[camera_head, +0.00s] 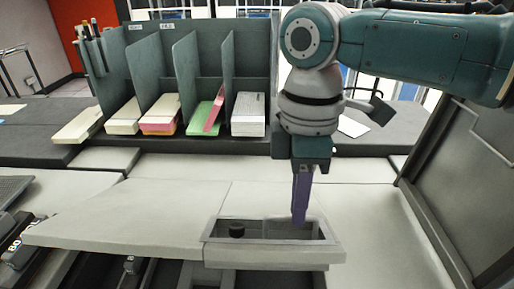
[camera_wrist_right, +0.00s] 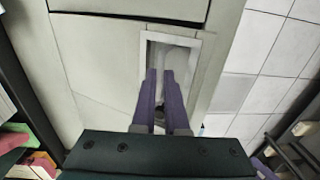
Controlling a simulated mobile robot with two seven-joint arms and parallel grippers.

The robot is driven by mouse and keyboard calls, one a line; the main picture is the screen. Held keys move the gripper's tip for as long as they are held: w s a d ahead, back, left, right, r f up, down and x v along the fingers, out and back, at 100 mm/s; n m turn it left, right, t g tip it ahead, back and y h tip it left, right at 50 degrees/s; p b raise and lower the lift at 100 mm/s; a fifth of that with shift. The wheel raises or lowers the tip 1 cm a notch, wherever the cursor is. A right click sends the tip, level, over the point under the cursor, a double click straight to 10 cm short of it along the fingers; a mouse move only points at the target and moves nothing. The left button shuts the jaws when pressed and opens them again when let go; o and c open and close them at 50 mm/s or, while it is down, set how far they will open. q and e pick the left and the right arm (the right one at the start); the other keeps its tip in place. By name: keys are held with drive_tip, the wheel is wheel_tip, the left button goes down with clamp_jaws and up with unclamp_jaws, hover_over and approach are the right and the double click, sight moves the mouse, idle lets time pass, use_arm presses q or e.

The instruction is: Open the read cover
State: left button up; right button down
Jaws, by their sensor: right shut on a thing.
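The piece I take to be the read cover is a pale grey rectangular frame (camera_head: 275,258) around a shallow dark recess, at the lower middle of the head view on the card machine's top. A small black round knob (camera_head: 237,230) sits in the recess at the left. My right gripper (camera_head: 300,218) points down with its purple fingers at the right end of this frame. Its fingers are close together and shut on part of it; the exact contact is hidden. In the right wrist view the fingers (camera_wrist_right: 165,88) reach into the pale frame (camera_wrist_right: 207,75). My left gripper is not in view.
A wide pale panel (camera_head: 130,215) lies left of the frame. Behind stands a grey-green card rack (camera_head: 195,60) with several card stacks. A dark upright panel (camera_head: 465,160) borders the machine at the right. Black keys (camera_head: 18,250) show at the lower left.

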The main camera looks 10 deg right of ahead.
drive_tip(key=shift+w+d, duration=0.2)
drive_tip(key=shift+w, duration=0.1)
drive_tip(key=c, duration=0.9)
unclamp_jaws()
drive_tip(key=shift+w+r, duration=0.1)
drive_tip(key=shift+w, duration=0.1)
drive_tip(key=shift+c, duration=0.2)
wheel_tip(320, 180, up, 10)
drive_tip(key=shift+w, duration=0.15)
